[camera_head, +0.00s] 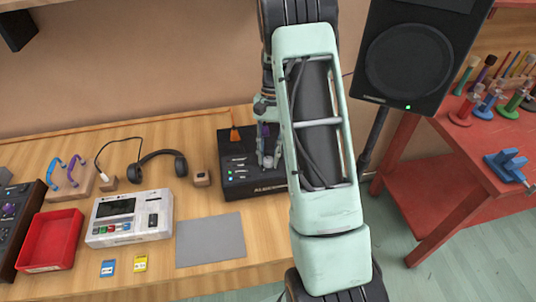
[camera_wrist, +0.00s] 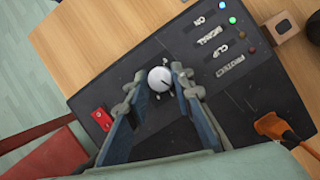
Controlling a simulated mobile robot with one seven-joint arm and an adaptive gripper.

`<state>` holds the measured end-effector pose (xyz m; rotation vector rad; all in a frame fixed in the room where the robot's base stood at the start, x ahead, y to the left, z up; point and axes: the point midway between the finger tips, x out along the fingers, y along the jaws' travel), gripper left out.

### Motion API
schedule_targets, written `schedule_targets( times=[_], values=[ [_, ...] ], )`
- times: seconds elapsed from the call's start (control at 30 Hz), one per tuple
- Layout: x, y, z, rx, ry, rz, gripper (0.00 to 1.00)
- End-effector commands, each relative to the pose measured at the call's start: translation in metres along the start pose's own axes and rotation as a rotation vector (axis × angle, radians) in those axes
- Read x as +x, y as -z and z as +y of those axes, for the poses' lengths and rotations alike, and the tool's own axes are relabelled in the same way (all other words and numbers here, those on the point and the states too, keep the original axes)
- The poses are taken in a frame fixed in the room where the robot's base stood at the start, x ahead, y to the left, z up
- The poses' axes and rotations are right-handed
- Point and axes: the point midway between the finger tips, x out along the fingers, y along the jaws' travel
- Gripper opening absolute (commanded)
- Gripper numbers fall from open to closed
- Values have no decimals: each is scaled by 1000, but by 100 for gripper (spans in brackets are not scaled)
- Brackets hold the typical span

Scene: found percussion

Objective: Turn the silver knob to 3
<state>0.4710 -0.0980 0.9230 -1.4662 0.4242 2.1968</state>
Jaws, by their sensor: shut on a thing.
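The silver knob (camera_wrist: 160,76) is a small round pale knob on the black panel. In the wrist view my gripper (camera_wrist: 158,84) has its two fingertips on either side of the knob, shut on it. A short dark line shows on the knob's top. White marks lie around it, but no number can be read. The black box (camera_head: 239,181) stands on the wooden bench in the head view. My gripper (camera_head: 267,161) is over the box's right part, and my arm hides the box's right end. The knob is hard to make out there.
The panel carries a red switch (camera_wrist: 102,119), lit lamps (camera_wrist: 232,20) and printed labels. An orange plug (camera_wrist: 274,126) is close to my gripper. A grey mat (camera_head: 210,241), white device (camera_head: 130,217) and headphones (camera_head: 159,166) lie left. A black speaker (camera_head: 408,60) stands right.

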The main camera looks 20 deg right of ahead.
Motion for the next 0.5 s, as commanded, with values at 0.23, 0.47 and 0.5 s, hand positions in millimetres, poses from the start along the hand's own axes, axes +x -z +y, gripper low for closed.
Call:
schedule_targets(
  times=[0.23, 0.47, 0.5],
  values=[
    [-1, 0, 2, 189, 80, 2, 0],
    [-1, 0, 2, 311, 129, 3, 0],
    [-1, 0, 2, 325, 136, 3, 0]
  ],
)
